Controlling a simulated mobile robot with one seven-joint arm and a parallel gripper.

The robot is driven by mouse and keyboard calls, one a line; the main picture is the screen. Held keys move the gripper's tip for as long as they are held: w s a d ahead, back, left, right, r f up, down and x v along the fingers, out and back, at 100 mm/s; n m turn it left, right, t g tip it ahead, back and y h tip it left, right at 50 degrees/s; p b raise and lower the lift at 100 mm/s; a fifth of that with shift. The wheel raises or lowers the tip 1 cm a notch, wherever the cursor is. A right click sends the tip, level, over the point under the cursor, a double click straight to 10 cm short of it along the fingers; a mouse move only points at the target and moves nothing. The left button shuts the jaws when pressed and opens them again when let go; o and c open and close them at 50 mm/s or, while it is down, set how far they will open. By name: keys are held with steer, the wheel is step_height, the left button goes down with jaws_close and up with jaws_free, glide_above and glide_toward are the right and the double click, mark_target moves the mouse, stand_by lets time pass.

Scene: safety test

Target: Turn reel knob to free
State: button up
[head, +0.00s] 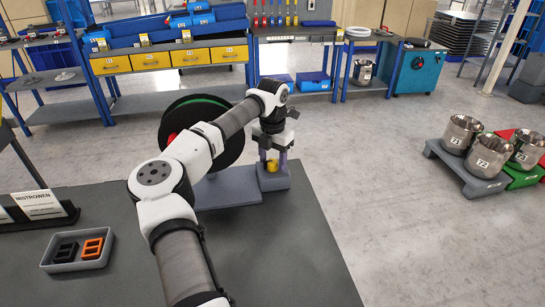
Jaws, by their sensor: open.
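A large black reel (232,147) with a green band near its top stands upright on a grey base (228,193) at the far part of the dark table. My arm covers much of it, and a small red part shows at its left. A small yellow part (271,166), which looks like the knob, sits on a grey block (268,180) right of the reel. The knob's setting is too small to read.
A grey tray (52,268) with a black and an orange piece lies at the left on the table (300,270), near a sign (40,203). The table's right part is clear. Steel pots (461,133) stand on low platforms at right; workbenches line the back.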

steer(key=c, duration=1)
steer(key=shift+n, duration=0.3)
steer(key=n+b, duration=0.1)
steer(key=n, duration=0.7)
steer(key=shift+n+b, duration=0.4)
steer(key=n+b, duration=0.1)
steer(key=n, duration=0.3)
steer(key=shift+n, duration=0.3)
steer(key=shift+n+b, duration=0.4)
steer(key=shift+n, duration=1.6)
